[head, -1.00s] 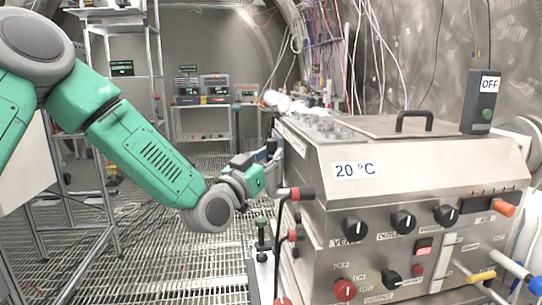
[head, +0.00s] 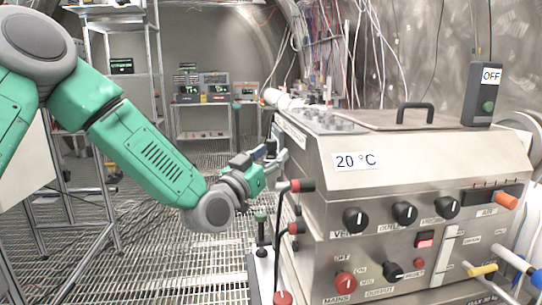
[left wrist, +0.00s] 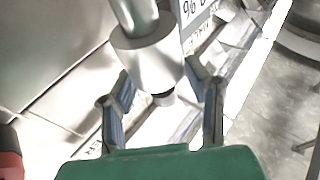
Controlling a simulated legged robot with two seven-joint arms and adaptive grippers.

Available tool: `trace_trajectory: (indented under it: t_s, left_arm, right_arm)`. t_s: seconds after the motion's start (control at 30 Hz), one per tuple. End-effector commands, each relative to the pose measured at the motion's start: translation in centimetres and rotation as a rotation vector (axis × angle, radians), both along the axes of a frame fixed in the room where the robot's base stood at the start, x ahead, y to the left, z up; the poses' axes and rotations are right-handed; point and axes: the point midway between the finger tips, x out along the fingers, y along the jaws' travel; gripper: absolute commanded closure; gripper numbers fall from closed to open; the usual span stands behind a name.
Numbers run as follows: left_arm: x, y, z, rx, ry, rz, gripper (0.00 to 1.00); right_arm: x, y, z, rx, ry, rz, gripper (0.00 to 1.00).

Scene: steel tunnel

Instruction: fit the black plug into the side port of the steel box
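The steel box (head: 430,172) fills the right half of the head view. My left gripper (head: 277,152) is beside its left side, near the back. In the left wrist view my left gripper (left wrist: 163,85) has its two blue-padded fingers spread apart. A pale grey cylinder with a small dark end (left wrist: 145,55) stands between or just beyond the fingertips; I cannot tell whether they touch it or what part it is. I cannot pick out the black plug for certain, and the side port is not clearly visible. My right gripper is not in view.
Red-tipped levers (head: 296,186) stand close below my left gripper at the box's left edge. Knobs and coloured handles cover the box front. A metal rack (head: 155,75) stands at the left. The grated floor (head: 170,270) between is mostly clear.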

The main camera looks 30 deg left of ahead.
Motion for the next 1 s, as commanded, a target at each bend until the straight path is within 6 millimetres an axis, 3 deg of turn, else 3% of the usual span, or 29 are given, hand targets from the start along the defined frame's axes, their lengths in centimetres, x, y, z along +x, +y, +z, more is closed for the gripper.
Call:
trace_trajectory:
  t_s: [0.27,0.7,1.0]
  left_arm:
    - [-1.7,0.2,-0.5,0.000,0.001,-0.001,0.57]
    - [-9.8,1.2,-3.0,-0.002,0.003,0.000,0.57]
    - [-11.4,1.4,-3.3,-0.001,0.002,0.000,0.57]
  right_arm:
    - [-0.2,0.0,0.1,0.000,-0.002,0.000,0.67]
    - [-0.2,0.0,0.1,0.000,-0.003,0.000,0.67]
    - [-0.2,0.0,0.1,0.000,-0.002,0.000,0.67]
